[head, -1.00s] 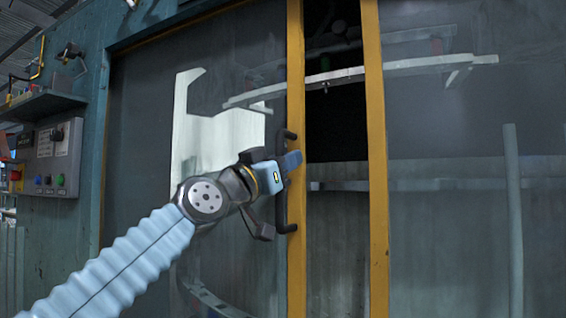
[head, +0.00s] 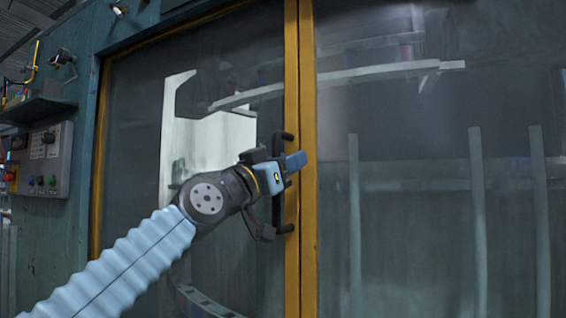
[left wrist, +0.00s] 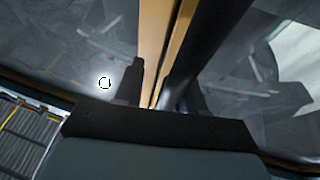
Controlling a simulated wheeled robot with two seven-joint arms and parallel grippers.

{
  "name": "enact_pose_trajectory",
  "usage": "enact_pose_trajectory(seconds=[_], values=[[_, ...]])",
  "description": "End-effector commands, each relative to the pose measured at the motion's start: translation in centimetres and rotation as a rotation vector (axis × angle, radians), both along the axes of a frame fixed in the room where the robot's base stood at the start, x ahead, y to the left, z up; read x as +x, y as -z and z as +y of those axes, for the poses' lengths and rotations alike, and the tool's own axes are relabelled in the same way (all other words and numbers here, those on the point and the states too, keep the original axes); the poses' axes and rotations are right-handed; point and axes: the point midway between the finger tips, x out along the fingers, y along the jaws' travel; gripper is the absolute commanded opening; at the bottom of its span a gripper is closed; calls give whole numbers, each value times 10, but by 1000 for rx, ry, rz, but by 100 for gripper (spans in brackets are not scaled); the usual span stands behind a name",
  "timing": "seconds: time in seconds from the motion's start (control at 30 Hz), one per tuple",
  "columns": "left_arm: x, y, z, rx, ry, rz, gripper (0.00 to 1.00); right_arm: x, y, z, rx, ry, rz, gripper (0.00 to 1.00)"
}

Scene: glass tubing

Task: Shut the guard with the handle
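The guard is a large glass panel (head: 140,130) with a yellow edge post (head: 291,60). A black vertical bar handle (head: 286,229) is fixed by that post. My left gripper (head: 282,170) is at the handle, with its blue fingers on either side of the bar; it appears shut on it. The guard's yellow post now stands against the neighbouring yellow post (head: 308,100), with no dark opening visible between them. In the left wrist view, the dark handle (left wrist: 215,45) runs slanting past the fingers, beside the yellow posts (left wrist: 155,40). My right gripper is not in view.
A grey control box (head: 45,160) with coloured buttons is on the teal wall at the left, under a shelf (head: 35,108). Another glass panel (head: 430,120) fills the right side. Pale rails show behind the glass.

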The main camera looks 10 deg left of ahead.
Motion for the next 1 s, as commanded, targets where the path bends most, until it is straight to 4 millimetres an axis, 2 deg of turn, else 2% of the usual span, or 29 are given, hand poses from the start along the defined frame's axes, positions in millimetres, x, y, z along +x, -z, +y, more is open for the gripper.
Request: enact_pose_trajectory(seconds=[0.37, 0.47, 0.8, 1.0], values=[[-4, 3, 6, -2, -6, -2, 42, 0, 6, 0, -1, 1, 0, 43], [-16, 12, 13, -2, -7, -4, 42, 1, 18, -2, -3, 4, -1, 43], [-81, 46, 52, -1, -6, -4, 42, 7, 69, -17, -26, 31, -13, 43], [-103, 53, 65, -2, -4, -1, 42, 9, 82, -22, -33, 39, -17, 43]])
